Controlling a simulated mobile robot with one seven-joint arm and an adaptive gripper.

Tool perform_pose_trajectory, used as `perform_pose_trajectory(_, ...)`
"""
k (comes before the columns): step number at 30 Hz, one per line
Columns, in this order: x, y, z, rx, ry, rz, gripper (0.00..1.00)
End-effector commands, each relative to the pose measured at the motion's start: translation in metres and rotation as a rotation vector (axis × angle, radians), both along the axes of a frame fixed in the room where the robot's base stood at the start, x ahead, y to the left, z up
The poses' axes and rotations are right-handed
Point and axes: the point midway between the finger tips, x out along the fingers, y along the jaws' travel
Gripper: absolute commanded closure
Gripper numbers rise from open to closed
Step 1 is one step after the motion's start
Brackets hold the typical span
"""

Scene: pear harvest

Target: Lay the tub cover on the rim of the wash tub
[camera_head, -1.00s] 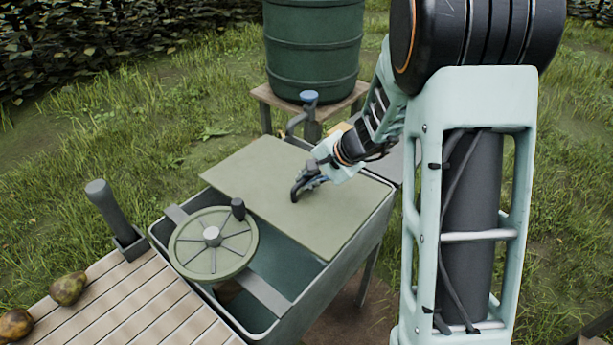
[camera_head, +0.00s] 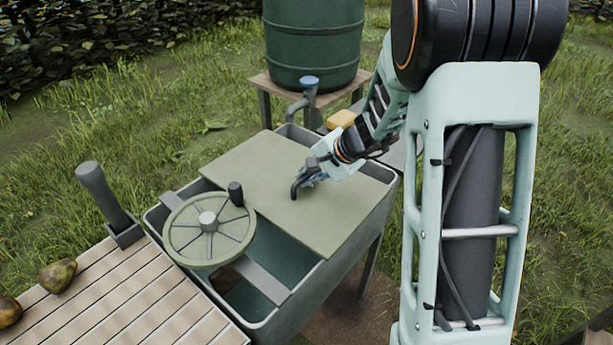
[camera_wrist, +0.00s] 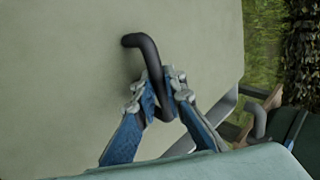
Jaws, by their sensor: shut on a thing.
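The tub cover (camera_head: 250,180) is a flat, pale green rectangular board with a dark bent handle (camera_head: 294,191). It lies over the far part of the wash tub (camera_head: 345,255), a grey-green tub with a thick rim. I cannot tell whether its underside touches the rim all round. Its left corner juts past the tub's left side. My gripper (camera_head: 303,182) is shut on the handle. In the wrist view, the fingers (camera_wrist: 157,92) close around the dark handle (camera_wrist: 146,52), with the cover (camera_wrist: 60,70) behind.
A spoked wheel with a knob (camera_head: 208,240) sits on a bar across the tub's near part, close to the cover's near edge. A tap (camera_head: 306,95) and green barrel (camera_head: 313,45) stand behind. A slatted table (camera_head: 130,300) with pears (camera_head: 57,276) is at left.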

Motion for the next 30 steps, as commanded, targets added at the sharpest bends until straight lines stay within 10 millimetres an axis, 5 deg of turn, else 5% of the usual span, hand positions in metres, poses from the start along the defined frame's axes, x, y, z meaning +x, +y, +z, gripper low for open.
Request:
perform_pose_trajectory(27, 0.0015, 0.0014, -0.0074, 0.0, -0.002, 0.0, 1.0)
perform_pose_trajectory(28, 0.0015, 0.0015, -0.0073, 0.0, -0.002, 0.0, 0.87)
perform_pose_trajectory(30, 0.0014, 0.0015, -0.0074, 0.0, -0.002, 0.0, 0.79)
